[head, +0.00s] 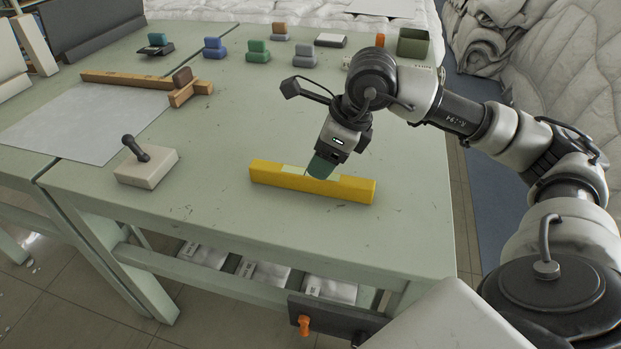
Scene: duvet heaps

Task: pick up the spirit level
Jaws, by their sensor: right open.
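The yellow spirit level (275,176) lies on the pale green table (215,210), near its front edge, with a pale section in the middle of its top. My right gripper (322,172) comes down from above at the level's middle, just behind or over it. Its jaws are open, with a green fingertip showing that hides a small part of the level. I cannot tell whether the finger touches the level. My left gripper is not in view.
A beige block with a black handle (148,167) stands left of the level. A wooden square (135,83) and a grey sheet (85,122) lie further back left. Several small coloured blocks and a green bin (413,43) stand along the back. White heaped duvets (575,60) are at right.

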